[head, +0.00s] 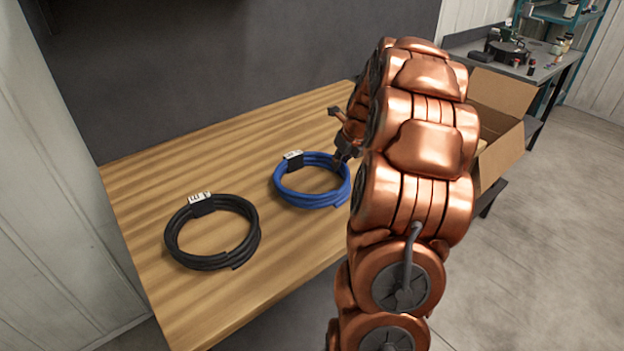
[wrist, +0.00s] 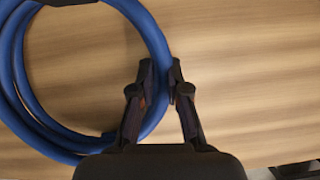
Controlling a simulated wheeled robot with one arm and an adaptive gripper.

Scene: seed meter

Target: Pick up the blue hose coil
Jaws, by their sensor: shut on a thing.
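The blue hose coil (head: 311,203) lies on the wooden table, right of the black coil, with a black tie and a white label on its far left part. In the wrist view the blue hose coil (wrist: 157,45) fills the left side. My gripper (wrist: 170,88) is shut on the right side of its ring, one finger inside the ring and one outside. In the head view my gripper (head: 343,158) is at the coil's far right edge, partly hidden by my copper arm. I cannot tell any gap between coil and table.
A black hose coil (head: 212,232) with a white label lies to the left on the wooden table (head: 150,175). An open cardboard box (head: 505,150) stands right, behind my arm. A dark wall rises behind the table. A grey bench (head: 545,68) with items is at the back right.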

